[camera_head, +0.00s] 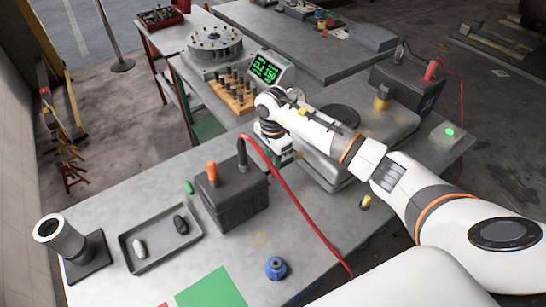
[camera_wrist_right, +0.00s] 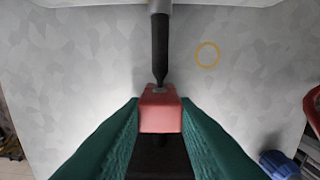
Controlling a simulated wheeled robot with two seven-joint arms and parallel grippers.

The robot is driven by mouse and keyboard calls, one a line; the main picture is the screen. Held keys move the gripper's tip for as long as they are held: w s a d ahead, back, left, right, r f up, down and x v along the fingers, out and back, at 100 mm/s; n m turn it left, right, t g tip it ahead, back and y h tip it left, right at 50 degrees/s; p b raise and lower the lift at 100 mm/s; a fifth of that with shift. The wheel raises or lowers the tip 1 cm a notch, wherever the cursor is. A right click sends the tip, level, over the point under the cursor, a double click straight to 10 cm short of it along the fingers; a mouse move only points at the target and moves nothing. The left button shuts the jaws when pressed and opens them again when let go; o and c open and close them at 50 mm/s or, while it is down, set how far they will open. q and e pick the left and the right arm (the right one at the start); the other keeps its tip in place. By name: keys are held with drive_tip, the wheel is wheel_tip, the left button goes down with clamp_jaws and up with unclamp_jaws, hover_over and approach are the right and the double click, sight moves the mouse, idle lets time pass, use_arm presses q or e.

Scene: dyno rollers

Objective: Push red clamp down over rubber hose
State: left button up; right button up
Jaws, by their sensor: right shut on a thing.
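My right gripper (camera_wrist_right: 160,108) is shut on a red clamp (camera_wrist_right: 160,117), seen in the right wrist view between its green fingers. A black tapered hose-like piece (camera_wrist_right: 160,50) meets the clamp's upper edge in that view; I cannot tell whether it passes into the clamp. In the head view my right gripper (camera_head: 280,158) is just right of a dark box (camera_head: 235,203), largely hidden by its own wrist, and the clamp cannot be made out. My left gripper is not in view.
The dark box carries an orange cap (camera_head: 212,170) and a red cable (camera_head: 296,198) that arcs to the front. A yellow ring mark (camera_head: 260,239) lies on bare tabletop.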

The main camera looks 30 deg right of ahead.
drive_tip(key=shift+f+b, duration=0.25)
drive_tip(key=shift+b, duration=0.1)
idle(0.6)
drive_tip(key=o, duration=1)
drive_tip(key=shift+c, duration=0.2)
wheel_tip(320, 180, up, 12)
drive_tip(key=b, duration=0.3)
